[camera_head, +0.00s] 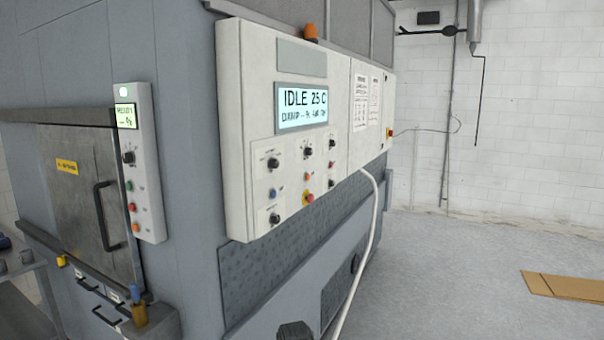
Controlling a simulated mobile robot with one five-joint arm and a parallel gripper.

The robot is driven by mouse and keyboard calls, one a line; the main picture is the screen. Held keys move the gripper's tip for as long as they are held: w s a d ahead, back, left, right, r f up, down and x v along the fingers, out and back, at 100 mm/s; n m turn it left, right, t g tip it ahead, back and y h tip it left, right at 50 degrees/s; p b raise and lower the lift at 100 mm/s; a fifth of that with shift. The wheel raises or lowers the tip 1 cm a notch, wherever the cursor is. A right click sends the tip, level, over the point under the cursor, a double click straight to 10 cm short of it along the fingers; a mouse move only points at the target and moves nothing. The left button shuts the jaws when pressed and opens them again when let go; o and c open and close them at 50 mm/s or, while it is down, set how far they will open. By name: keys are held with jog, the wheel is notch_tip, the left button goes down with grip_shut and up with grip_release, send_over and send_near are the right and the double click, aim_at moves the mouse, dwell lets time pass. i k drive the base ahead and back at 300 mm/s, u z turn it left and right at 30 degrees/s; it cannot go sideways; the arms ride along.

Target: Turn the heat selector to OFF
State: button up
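The white control panel (245,100) is on the side of the grey machine, with a lit display (303,105) reading "IDLE 25 C". Below the display are several black rotary knobs: an upper left knob (273,163), an upper middle knob (307,152), an upper right knob (331,143) and a lower left knob (274,218). Their labels are too small to read, so I cannot tell which is the heat selector or where it points. My gripper's fingers do not show.
A narrow side panel (149,195) has another black knob (128,157) and coloured buttons. Left of it is a metal door (78,195) with a handle. A white hose (373,230) hangs from the main panel. Open floor (450,290) and flat cardboard (575,287) lie right.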

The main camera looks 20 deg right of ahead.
aim_at(273, 164)
jog(key=u, duration=1.8)
jog(key=k, duration=0.75)
jog(key=z, duration=0.75)
jog(key=i, duration=1.2)
